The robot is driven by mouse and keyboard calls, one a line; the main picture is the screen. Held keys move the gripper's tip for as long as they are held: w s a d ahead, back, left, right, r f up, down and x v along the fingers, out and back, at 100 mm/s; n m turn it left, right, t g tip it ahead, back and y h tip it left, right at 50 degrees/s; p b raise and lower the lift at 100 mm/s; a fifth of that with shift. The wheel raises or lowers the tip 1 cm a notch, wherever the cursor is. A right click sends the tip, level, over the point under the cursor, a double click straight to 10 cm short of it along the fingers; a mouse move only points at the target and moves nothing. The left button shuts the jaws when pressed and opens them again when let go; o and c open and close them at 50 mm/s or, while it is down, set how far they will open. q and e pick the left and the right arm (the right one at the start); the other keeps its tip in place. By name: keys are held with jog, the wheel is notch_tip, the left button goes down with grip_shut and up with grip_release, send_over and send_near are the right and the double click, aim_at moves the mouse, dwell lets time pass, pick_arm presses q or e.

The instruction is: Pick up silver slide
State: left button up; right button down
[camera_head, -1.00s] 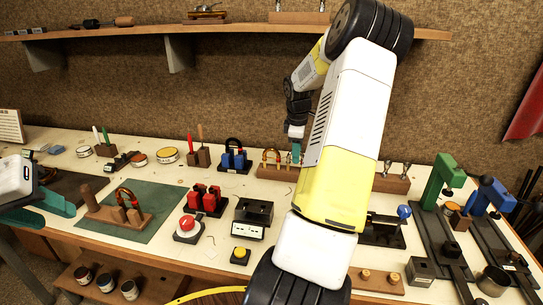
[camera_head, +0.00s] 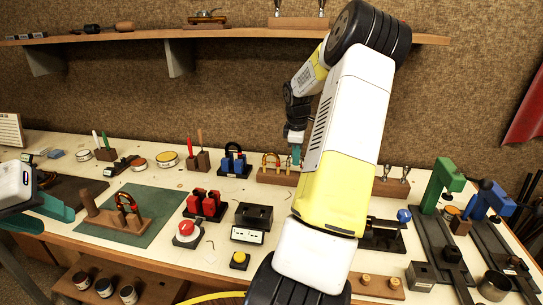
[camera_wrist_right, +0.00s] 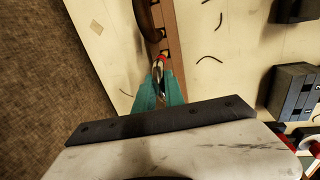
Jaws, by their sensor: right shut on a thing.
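The silver slide (camera_wrist_right: 158,72) shows in the right wrist view as a shiny curved piece with a small red patch at its far end. My right gripper (camera_wrist_right: 158,88) is shut on it, with teal fingers on both sides. In the head view, my right gripper (camera_head: 296,152) is at the wooden rack (camera_head: 275,177) at the back of the bench, beside brass U-shaped slides (camera_head: 270,160). My right forearm hides part of the rack, and the slide cannot be made out there. My left gripper (camera_head: 45,212) is open and empty at the left edge.
A horseshoe-shaped part on a blue block (camera_head: 234,164) stands left of the rack. Red blocks (camera_head: 205,205), a red button (camera_head: 186,230) and a black box (camera_head: 254,215) are in front. Green (camera_head: 440,178) and blue clamps are at the right.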

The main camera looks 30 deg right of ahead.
jog(key=shift+r, duration=0.45)
notch_tip(320, 180, up, 2)
jog(key=shift+r, duration=0.2)
jog(key=s+a, duration=0.2)
jog(key=s, duration=0.5)
jog(key=s+a+r, duration=0.1)
jog(key=s+a, duration=0.2)
jog(key=s, duration=0.5)
jog(key=shift+s+r, duration=0.15)
jog(key=shift+r, duration=0.05)
jog(key=shift+d, duration=0.1)
jog(key=shift+r, duration=2.5)
